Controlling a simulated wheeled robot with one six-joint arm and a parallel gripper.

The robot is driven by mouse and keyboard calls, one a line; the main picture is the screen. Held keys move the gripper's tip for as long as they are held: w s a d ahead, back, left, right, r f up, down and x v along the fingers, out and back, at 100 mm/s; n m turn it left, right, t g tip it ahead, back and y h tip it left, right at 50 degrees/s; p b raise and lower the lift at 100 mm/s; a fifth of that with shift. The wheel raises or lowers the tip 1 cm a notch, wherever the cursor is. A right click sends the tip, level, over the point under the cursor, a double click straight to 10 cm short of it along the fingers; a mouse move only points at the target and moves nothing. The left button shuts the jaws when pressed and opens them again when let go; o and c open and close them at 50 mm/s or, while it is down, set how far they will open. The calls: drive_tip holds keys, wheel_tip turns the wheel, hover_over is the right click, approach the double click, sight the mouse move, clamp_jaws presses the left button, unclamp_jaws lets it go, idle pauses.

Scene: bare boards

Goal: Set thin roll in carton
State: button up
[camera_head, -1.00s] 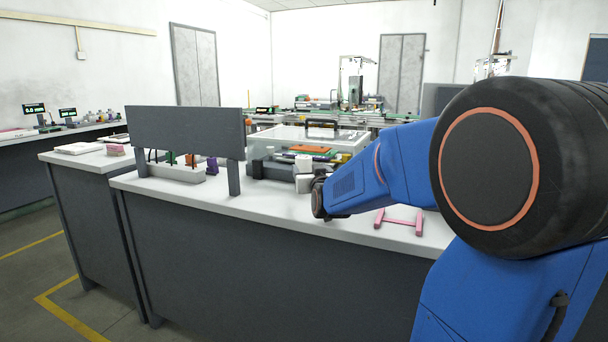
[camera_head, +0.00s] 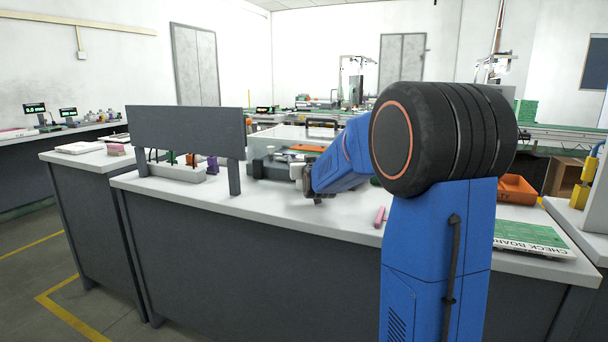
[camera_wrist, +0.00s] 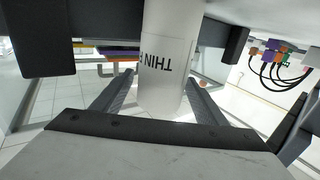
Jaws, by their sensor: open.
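The thin roll (camera_wrist: 165,60) is a white upright cylinder with dark lettering that reads upside down in the wrist view. My gripper (camera_wrist: 160,88) is open, with one finger on each side of the roll; I cannot tell whether they touch it. In the head view my gripper (camera_head: 320,195) is low over the white bench, by pale items, and the roll cannot be told apart clearly there. A brown open box (camera_head: 566,174), which looks like the carton, stands at the far right; its inside is mostly hidden.
A dark panel on legs (camera_head: 186,130) stands left of my gripper, with coloured connectors (camera_head: 190,160) behind it. A pink part (camera_head: 380,216) lies on the bench (camera_head: 270,207), partly behind my arm. An orange bin (camera_head: 516,190) and a green check board (camera_head: 530,238) are at right.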

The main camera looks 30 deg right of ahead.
drive_tip(key=shift+x, duration=1.2)
drive_tip(key=shift+c, duration=0.2)
drive_tip(key=c, duration=1.4)
drive_tip(key=shift+o, duration=0.2)
drive_tip(key=shift+r, duration=0.1)
